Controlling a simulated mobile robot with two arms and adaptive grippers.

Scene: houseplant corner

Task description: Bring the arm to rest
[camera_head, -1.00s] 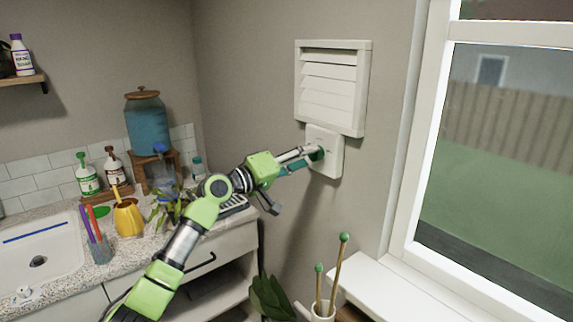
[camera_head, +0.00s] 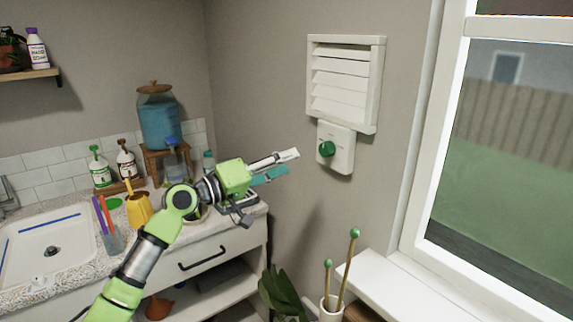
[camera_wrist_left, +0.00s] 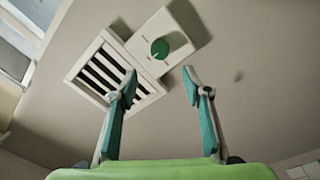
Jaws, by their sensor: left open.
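My left arm reaches in from the lower left in the head view. Its left gripper (camera_head: 281,166) is open and empty, apart from the wall and left of the green knob (camera_head: 327,149). The knob sits on a white control plate (camera_head: 342,160) below a white louvred vent (camera_head: 345,84) on the wall. In the left wrist view the two teal fingers of the left gripper (camera_wrist_left: 160,84) are spread wide with nothing between them. The knob (camera_wrist_left: 160,48) and the vent (camera_wrist_left: 97,72) show beyond the fingertips. My right gripper is not in view.
A white pot with green-tipped sticks (camera_head: 331,308) stands low, near the window sill (camera_head: 400,292). Open air surrounds the gripper.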

